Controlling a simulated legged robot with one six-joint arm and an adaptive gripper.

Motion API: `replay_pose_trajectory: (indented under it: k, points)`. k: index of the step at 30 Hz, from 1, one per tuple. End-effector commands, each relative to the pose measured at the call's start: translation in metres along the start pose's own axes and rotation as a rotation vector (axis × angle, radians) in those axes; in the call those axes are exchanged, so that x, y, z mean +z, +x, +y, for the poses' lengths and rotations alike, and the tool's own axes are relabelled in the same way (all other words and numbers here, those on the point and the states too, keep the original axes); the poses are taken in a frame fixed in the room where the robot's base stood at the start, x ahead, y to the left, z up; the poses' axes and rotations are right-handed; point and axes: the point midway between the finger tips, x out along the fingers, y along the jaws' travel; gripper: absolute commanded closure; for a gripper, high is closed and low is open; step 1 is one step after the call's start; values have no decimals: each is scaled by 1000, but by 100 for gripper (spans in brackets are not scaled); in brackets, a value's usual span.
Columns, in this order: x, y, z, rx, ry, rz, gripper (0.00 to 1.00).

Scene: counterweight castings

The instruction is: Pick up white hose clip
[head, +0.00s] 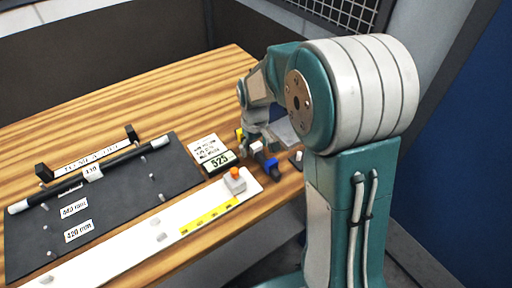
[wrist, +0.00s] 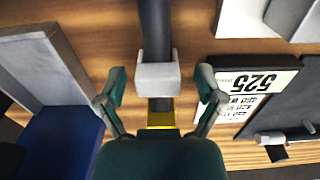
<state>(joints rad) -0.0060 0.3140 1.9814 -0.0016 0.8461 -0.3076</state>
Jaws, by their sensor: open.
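The white hose clip (wrist: 158,77) is a small pale block around a dark hose (wrist: 155,30) in the wrist view. It also shows as a small white block (head: 257,147) under my gripper in the head view. My gripper (wrist: 160,88) is open, with one finger on each side of the clip and a visible gap on both sides. In the head view my gripper (head: 256,137) is low over the right part of the table and partly hidden by my arm.
A card marked 525 (head: 211,151) lies left of the clip in the head view. A white board (head: 130,245) with an orange button (head: 235,173) and a black board (head: 120,205) lie further left. A grey bracket (wrist: 40,65) and blue block (wrist: 55,145) stand beside my gripper.

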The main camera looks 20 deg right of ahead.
Motion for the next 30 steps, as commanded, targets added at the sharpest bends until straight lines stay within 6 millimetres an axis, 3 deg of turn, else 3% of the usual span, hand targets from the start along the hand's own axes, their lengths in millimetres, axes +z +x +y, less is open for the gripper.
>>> replay_pose_trajectory:
  k: [5,7,12,24,30]
  points:
    - [0,0,1,-1,0,1,13]
    - [1,0,2,-2,1,1,36]
    - [1,0,2,-2,1,1,72]
    - [0,-1,1,-1,0,0,74]
    - [0,-19,1,0,0,3,74]
